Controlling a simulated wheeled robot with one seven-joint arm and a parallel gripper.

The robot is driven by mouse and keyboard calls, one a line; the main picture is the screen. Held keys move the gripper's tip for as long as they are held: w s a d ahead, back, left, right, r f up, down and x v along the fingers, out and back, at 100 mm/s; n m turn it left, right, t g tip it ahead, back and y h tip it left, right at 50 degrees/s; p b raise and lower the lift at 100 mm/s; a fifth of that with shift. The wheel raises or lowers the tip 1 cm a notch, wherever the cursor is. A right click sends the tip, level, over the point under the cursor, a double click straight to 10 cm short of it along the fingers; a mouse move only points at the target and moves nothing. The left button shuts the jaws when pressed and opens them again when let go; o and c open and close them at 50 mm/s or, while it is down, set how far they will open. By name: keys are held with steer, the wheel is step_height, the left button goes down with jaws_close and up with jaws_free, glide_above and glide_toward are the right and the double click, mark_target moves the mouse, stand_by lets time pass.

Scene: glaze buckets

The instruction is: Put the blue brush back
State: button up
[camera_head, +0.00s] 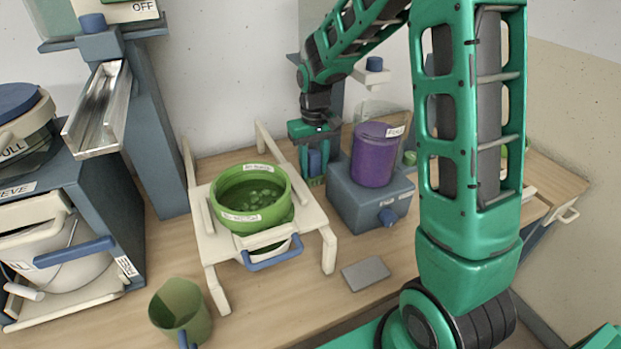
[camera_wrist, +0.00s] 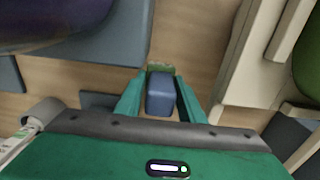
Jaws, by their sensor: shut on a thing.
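My gripper (camera_head: 313,178) hangs pointing down behind the table's middle, between the white stand and the purple container. It is shut on the blue brush (camera_head: 315,162), whose blue handle shows between the green fingers. In the wrist view the blue handle (camera_wrist: 160,96) sits between the two fingertips (camera_wrist: 160,108), with a small green patch (camera_wrist: 160,68) just beyond it; I cannot tell whether that patch belongs to the brush. The brush's lower end is hidden, and I cannot tell whether it touches the table.
A green bucket (camera_head: 250,215) stands on the white stand (camera_head: 215,262) left of my gripper. A purple container (camera_head: 375,160) sits on a blue-grey box (camera_head: 350,205) at right. A grey plate (camera_head: 366,274) and green mug (camera_head: 181,310) are nearer. The sieve machine (camera_head: 105,200) is far left.

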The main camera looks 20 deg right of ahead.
mark_target(313, 177)
steer(key=shift+f, duration=1.95)
steer(key=shift+f, duration=0.1)
steer(key=o, duration=1.3)
steer(key=shift+c, duration=0.2)
